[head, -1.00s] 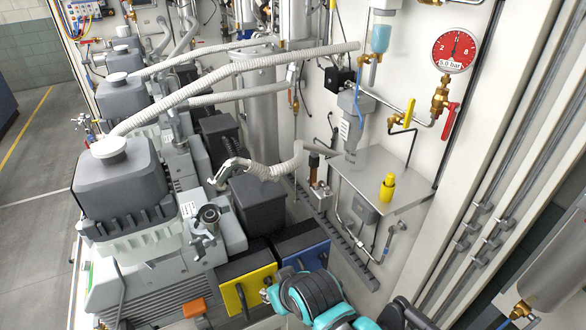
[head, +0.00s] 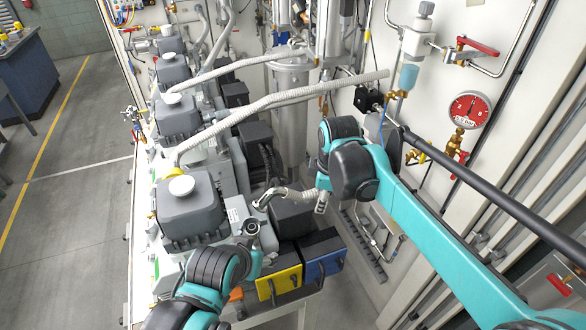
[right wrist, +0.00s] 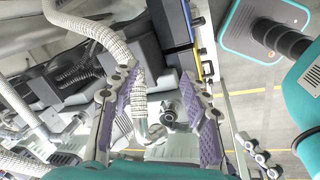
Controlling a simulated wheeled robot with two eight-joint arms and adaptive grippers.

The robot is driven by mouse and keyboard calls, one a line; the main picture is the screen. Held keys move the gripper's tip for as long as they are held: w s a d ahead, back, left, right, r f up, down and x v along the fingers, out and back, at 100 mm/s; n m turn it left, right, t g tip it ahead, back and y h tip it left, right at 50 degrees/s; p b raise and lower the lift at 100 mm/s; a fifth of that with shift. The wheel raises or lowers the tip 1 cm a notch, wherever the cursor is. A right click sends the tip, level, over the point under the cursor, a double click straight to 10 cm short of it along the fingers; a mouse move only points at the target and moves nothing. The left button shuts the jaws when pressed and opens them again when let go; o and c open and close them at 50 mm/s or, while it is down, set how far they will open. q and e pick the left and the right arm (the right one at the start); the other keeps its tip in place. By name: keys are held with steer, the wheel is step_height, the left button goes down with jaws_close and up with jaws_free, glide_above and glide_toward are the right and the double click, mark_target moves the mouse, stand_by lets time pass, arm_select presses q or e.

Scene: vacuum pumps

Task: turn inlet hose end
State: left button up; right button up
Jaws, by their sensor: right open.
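The short corrugated inlet hose (head: 287,193) ends in a bent metal elbow (head: 263,200) beside the front pump (head: 190,212). The elbow sits apart from the round dark inlet port (head: 252,227). In the right wrist view the hose (right wrist: 138,88) runs down between the purple-padded fingers of my right gripper (right wrist: 162,112), which is open. The elbow (right wrist: 150,131) and the port (right wrist: 168,112) also show between the fingers. I cannot tell whether a finger touches the hose. In the head view my right arm mostly hides that gripper. My left arm enters at the bottom; its gripper does not show clearly.
Longer white hoses (head: 290,97) cross above the pumps. Yellow (head: 279,285) and blue (head: 324,258) boxes stand in front of the port. A pressure gauge (head: 468,108) and pipework line the right wall. The floor (head: 70,230) at left is clear.

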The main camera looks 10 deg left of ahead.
mark_target(290, 191)
steer(key=a+n+p, duration=0.1)
steer(key=a, duration=0.1)
steer(key=w+a+r+n+p, duration=0.1)
steer(key=a, duration=0.2)
steer(key=w+a+r+n+g+p, duration=0.1)
steer(key=a+n, duration=0.1)
steer(key=a, duration=0.1)
steer(key=shift+r, duration=0.25)
steer(key=shift+a+f+n+p, duration=0.2)
steer(key=shift+a+n+p, duration=0.1)
steer(key=shift+p, duration=0.05)
arm_select(q)
step_height(290, 191, up, 6)
steer(key=shift+f, duration=0.1)
arm_select(e)
steer(key=f, duration=0.5)
steer(key=w+f, duration=0.1)
steer(key=f, duration=0.1)
steer(key=shift+a+f, duration=0.25)
steer(key=shift+f, duration=0.1)
jaws_close()
